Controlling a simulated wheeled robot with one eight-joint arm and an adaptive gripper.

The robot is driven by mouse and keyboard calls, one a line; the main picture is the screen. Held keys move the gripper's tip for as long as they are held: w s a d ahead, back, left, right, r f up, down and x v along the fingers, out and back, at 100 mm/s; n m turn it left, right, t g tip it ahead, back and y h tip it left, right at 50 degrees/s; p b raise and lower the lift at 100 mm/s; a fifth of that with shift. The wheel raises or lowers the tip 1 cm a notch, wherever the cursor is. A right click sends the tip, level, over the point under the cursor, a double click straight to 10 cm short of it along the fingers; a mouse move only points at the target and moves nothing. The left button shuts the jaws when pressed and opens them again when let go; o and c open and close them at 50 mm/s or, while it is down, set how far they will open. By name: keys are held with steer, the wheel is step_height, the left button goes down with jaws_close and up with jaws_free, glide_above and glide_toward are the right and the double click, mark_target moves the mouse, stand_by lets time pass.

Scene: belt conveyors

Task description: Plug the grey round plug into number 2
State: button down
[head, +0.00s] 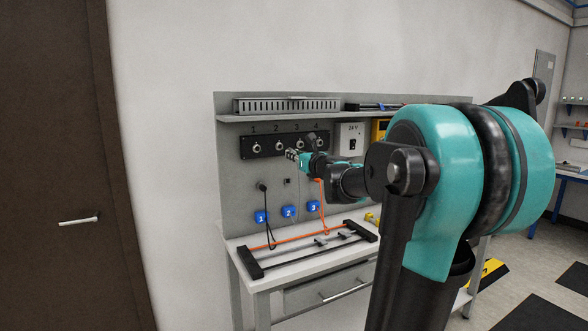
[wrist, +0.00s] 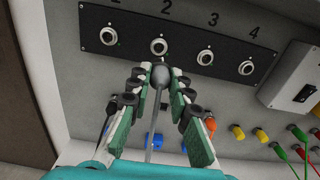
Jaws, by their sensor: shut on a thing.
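The grey round plug (wrist: 160,76) is between my gripper's fingers (wrist: 161,84) in the wrist view, with its grey cable running back toward the camera. My gripper is shut on it. The plug's head shows just below socket number 2 (wrist: 159,46), lined up with it sideways; I cannot tell the remaining depth gap. Socket 2 looks empty. In the head view my gripper (head: 293,155) is close to the black socket strip (head: 268,151), and the plug is too small to make out there.
Sockets 1 (wrist: 109,36), 3 (wrist: 205,57) and 4 (wrist: 246,68) flank socket 2 and look empty. A black plug (head: 262,186), an orange cable (head: 321,205) and blue numbered tags (head: 261,217) are lower on the panel. A shelf (head: 240,118) juts out above the strip.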

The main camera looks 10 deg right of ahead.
steer(key=shift+s+a+r, duration=0.1)
steer(key=shift+a+r, duration=0.05)
steer(key=shift+r, duration=0.25)
steer(key=shift+x, duration=2.55)
steer(key=shift+x, duration=0.75)
stand_by(0.3)
steer(key=c, duration=1.3)
jaws_free()
